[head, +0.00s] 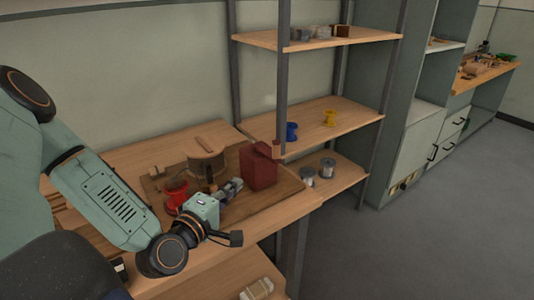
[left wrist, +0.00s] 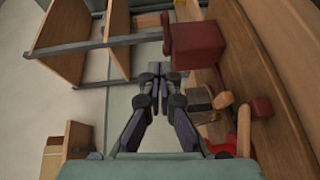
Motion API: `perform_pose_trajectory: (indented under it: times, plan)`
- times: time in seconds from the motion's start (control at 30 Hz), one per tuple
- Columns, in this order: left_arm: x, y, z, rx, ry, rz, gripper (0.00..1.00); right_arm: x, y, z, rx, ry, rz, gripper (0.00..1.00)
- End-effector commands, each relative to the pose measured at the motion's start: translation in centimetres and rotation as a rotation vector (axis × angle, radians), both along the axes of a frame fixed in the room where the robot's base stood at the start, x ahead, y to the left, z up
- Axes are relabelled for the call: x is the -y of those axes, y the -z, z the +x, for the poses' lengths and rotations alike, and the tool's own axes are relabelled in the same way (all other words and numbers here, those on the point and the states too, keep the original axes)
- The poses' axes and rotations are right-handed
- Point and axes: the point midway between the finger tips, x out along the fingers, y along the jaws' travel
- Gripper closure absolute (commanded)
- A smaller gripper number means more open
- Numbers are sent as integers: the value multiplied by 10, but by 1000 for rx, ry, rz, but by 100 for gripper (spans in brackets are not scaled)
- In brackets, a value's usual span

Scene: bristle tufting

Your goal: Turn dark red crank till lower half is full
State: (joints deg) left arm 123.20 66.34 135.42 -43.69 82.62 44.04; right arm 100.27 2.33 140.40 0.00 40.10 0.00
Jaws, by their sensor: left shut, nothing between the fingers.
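A dark red box-shaped block (head: 258,168) stands on the wooden tray at the right end of the bench. It also shows at the top of the left wrist view (left wrist: 195,45). A small dark red piece (left wrist: 261,107) shows near a wooden part in the left wrist view; I cannot tell if it is the crank. My left gripper (head: 236,184) is shut and empty, just left of the block in the head view, apart from it in the left wrist view (left wrist: 158,72). No lower half or its filling can be made out. My right gripper is not in view.
A red spool (head: 175,195) and a round wooden drum (head: 206,165) stand left of the block on the tray (head: 275,198). A metal-post shelf (head: 345,115) behind holds blue and yellow spools and grey cans. The floor (head: 430,230) to the right is clear.

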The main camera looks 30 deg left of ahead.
Motion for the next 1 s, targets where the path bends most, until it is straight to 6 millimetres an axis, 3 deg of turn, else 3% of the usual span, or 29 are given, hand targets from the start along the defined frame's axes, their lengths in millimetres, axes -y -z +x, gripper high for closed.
perform_pose_trajectory:
  times: [0.1, 0.27, 0.87, 1.0]
  plan:
    - [-10, -14, 0, 72, -32, -56, 100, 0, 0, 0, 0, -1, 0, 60]
    - [-11, -14, 12, 83, -29, -60, 100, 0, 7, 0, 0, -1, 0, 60]
    - [-21, -14, 103, 80, -27, -55, 100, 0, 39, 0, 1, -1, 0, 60]
    - [-13, -14, 113, 76, -25, -57, 100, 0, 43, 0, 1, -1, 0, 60]
